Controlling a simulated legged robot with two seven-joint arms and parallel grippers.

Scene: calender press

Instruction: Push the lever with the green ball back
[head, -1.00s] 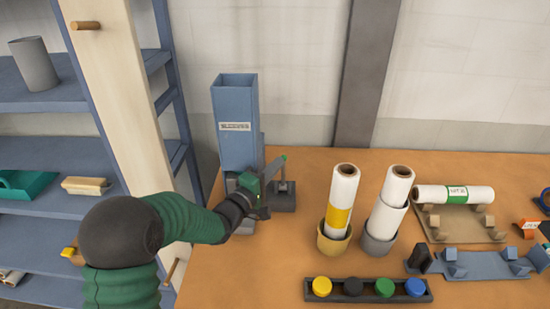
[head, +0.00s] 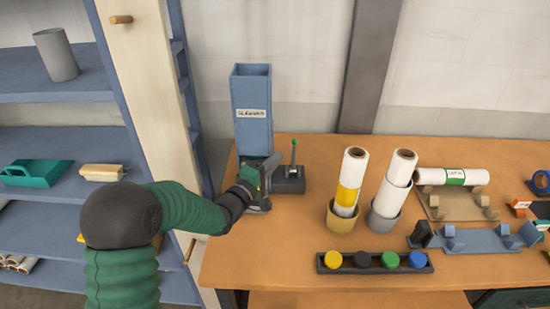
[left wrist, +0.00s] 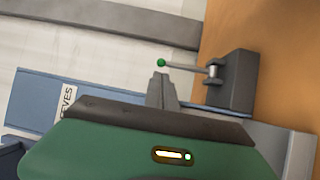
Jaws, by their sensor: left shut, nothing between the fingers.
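The lever with the green ball (head: 294,143) stands close to upright on a dark base block (head: 290,183) on the table, just right of the blue sleeve chute (head: 253,125). In the left wrist view the green ball (left wrist: 161,62) tops a thin grey rod that runs to the dark block (left wrist: 231,80). My left gripper (head: 274,163) is shut and empty, left of the lever. In the left wrist view its fingertips (left wrist: 161,80) point towards the ball and appear just short of it; contact cannot be told. My right gripper is not in view.
Two paper rolls stand in a tan cup (head: 342,220) and a grey cup (head: 382,222) to the right. A tray (head: 345,264) of coloured buttons lies at the front. A roll (head: 453,177) rests on a tan cradle. Shelves (head: 60,147) stand left. The table between lever and cups is clear.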

